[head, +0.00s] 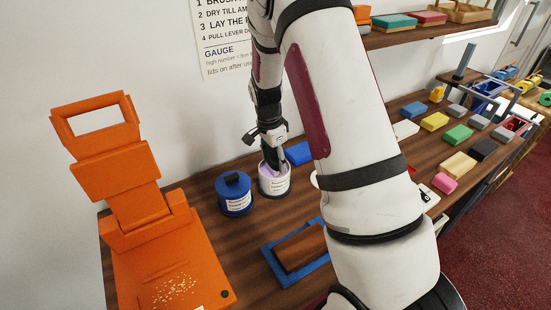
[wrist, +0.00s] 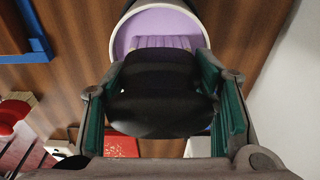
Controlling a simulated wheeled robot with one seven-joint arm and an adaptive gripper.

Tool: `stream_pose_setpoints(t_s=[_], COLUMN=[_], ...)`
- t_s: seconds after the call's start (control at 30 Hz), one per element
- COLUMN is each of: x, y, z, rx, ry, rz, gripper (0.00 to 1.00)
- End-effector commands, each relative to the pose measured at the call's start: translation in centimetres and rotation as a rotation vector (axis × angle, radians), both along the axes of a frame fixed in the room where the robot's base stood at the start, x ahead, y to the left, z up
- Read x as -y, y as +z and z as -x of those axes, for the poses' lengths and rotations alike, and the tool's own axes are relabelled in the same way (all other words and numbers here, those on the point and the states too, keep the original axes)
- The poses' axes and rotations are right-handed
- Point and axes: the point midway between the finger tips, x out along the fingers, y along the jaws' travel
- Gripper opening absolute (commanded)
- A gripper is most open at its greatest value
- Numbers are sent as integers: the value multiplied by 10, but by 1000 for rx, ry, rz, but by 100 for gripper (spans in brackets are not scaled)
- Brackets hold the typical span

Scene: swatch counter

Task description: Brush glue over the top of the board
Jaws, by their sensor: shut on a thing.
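The board (head: 300,246) is a brown block in a blue frame (head: 268,271) on the counter, in front of the pots. An open white pot (head: 274,186) with a label and a purple inside stands behind it; its purple inside shows in the wrist view (wrist: 160,20). My gripper (head: 270,150) points down over this pot. In the wrist view, my gripper (wrist: 160,80) is shut on a thick black handle (wrist: 155,95), apparently the brush. Purple, ridged bristles (wrist: 160,43) show beyond it at the pot's mouth. How deep they reach is hard to tell.
A blue lidded pot (head: 234,196) stands left of the white pot, and a blue block (head: 299,153) lies behind it. An orange lever device (head: 165,255) fills the left. Several coloured blocks lie at right. My arm hides the middle counter.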

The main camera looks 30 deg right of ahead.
Motion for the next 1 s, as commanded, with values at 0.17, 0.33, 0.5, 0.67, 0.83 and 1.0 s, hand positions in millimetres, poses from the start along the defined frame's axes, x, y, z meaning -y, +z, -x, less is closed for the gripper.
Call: stream_pose_setpoints(t_s=[0.17, 0.33, 0.5, 0.67, 0.83, 1.0], x=[0, 0, 0, 0, 0, 0], y=[-2, 5, 18, 30, 42, 55], z=[1, 1, 1, 0, 1, 0], rx=[-3, -3, -1, 1, 0, 0], ry=[0, 0, 0, 0, 0, 0], rz=[0, 0, 0, 0, 0, 0], gripper=[31, 31, 31, 31, 31, 31])
